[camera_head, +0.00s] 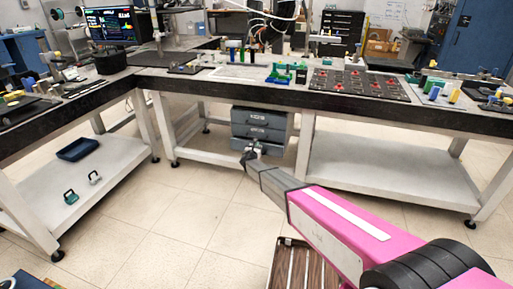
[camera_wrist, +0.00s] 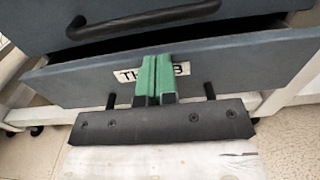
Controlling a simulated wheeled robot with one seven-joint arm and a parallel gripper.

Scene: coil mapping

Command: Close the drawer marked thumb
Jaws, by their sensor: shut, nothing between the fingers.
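The drawer marked thumb (camera_wrist: 230,72) is a blue-grey drawer front in the wrist view. Its white label (camera_wrist: 182,69) is partly hidden by my gripper, leaving "TH" and "B" readable. A dark gap shows above its top edge, so it stands somewhat open. In the head view the blue-grey drawer unit (camera_head: 262,118) is under the workbench, its bottom drawer partly hidden behind my arm. My gripper (camera_wrist: 155,62) has green fingers shut together and empty, with the tips at the label. I cannot tell if they touch the front. Its end also shows in the head view (camera_head: 249,152).
Another drawer with a black bar handle (camera_wrist: 145,18) is just above. White bench legs (camera_head: 305,145) flank the unit, and a low shelf (camera_head: 385,175) lies to the right. The workbench (camera_head: 225,90) overhangs the unit.

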